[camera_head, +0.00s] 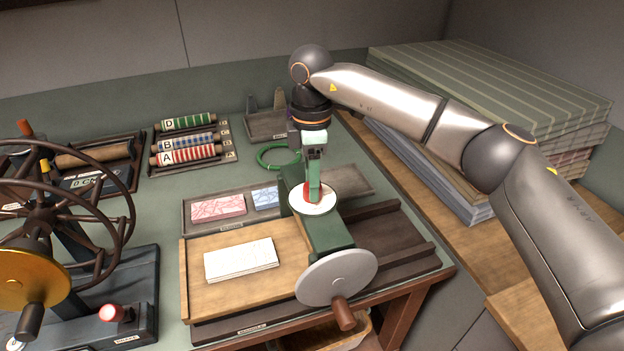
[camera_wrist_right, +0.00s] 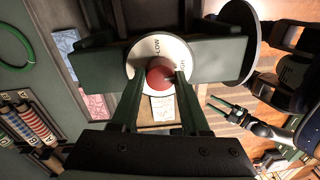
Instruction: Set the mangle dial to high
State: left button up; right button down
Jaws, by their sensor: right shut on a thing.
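The green mangle (camera_head: 334,232) stands over a wooden bed, with a pale round wheel and brown handle at its front. On its top is a white dial plate (camera_head: 301,202) with a red knob (camera_head: 312,190). In the right wrist view the plate (camera_wrist_right: 146,50) reads LOW, and a second word, partly hidden, ends in "GH". My right gripper (camera_head: 314,186) points down from above, shut on the red knob (camera_wrist_right: 160,74). I cannot tell where the knob points. My left gripper (camera_wrist_right: 232,112) shows only in the right wrist view, apparently open and empty, away from the dial.
White sheets (camera_head: 241,259) lie on the wooden bed. Pink (camera_head: 218,206) and blue blocks lie in a tray behind it. A spoked wheel machine (camera_head: 62,225) stands at left. Lettered rollers (camera_head: 188,153) and a green ring (camera_head: 278,157) lie behind. Striped fabric stacks (camera_head: 490,90) fill the right back.

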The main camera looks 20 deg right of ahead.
jog(key=shift+r, duration=0.1)
dwell(0.3)
jog(key=shift+c, duration=2)
grip_release()
notch_tip(320, 180, up, 12)
jog(key=shift+w+r, duration=0.2)
jog(key=shift+w, duration=0.1)
